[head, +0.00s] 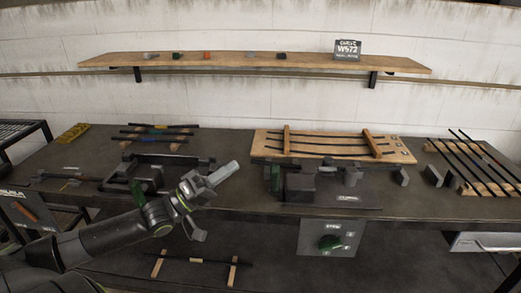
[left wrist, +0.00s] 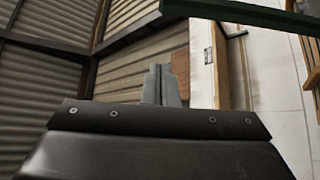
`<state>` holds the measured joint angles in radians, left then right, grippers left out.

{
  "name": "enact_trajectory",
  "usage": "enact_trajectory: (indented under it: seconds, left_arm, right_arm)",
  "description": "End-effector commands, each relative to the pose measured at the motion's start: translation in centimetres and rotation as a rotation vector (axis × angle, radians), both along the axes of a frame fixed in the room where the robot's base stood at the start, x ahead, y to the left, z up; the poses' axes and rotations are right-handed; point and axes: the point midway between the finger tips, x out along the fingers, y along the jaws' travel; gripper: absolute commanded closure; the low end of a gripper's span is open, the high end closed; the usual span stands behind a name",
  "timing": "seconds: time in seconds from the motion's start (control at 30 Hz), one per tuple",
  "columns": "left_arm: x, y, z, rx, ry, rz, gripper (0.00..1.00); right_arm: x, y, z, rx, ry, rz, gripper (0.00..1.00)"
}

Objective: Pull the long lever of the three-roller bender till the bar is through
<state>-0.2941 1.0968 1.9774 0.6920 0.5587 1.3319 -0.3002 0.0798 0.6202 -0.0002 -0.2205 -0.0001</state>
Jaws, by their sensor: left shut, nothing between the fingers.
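A dark bender-like machine (head: 165,160) stands on the bench at left of centre, partly hidden by my left arm. A dark green piece (head: 137,192) shows at its front left. A second dark machine (head: 300,186) stands right of centre. I cannot tell for sure which part is the long lever. My left gripper (head: 230,168) is shut and empty, its pale grey fingers pointing up and right between the machines. In the left wrist view the fingers (left wrist: 162,75) are together, and a dark green bar (left wrist: 240,14) crosses the top right, apart from them. My right gripper is out of view.
A wooden board with dark rods (head: 270,148) lies behind the right machine. More rods lie on a rack (head: 475,165) at far right. A panel with a green knob (head: 330,243) hangs at the bench front. A shelf (head: 240,64) with a sign (head: 348,49) is on the wall.

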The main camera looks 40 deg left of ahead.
Motion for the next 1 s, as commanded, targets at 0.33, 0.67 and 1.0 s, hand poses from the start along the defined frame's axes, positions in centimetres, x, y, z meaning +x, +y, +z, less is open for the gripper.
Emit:
enact_trajectory:
  seconds: [0.33,0.67,1.0]
  left_arm:
    - [3.0,-1.6,1.6,-0.004,-0.006,-0.002,1.00]
    - [6.9,-3.7,3.3,0.001,-0.006,-0.002,1.00]
    - [6.0,-5.4,2.2,-0.003,0.003,0.001,1.00]
  right_arm:
    - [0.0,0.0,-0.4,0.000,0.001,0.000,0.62]
    - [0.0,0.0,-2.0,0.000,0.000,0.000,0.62]
    - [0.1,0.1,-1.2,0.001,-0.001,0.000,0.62]
